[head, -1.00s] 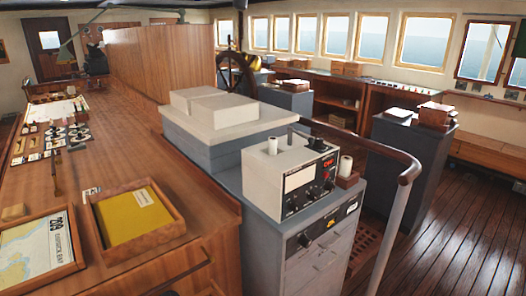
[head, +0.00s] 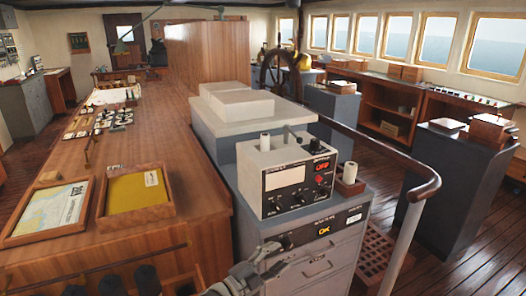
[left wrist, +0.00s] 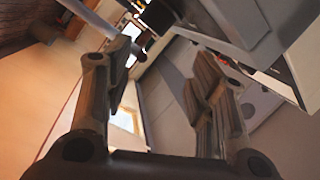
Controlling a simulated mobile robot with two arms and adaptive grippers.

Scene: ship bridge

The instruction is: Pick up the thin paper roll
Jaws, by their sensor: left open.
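Two white upright rolls show in the head view. A narrower one (head: 265,142) stands on top of the white instrument box (head: 286,178). A wider one (head: 348,172) stands in a small brown holder (head: 350,187) at the box's right. The narrower one looks like the thin paper roll. My left gripper (head: 262,256) is low at the bottom of the head view, in front of the grey cabinet, below and apart from both rolls. In the left wrist view its fingers (left wrist: 157,95) are spread and empty. No roll is clear there. My right gripper is not in view.
The grey cabinet (head: 315,265) carries the instrument box. A curved handrail (head: 400,182) runs along its right. A wooden counter (head: 185,190) with a yellow-folder tray (head: 135,211) and a chart tray (head: 50,233) lies left. Open floor shows at the right.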

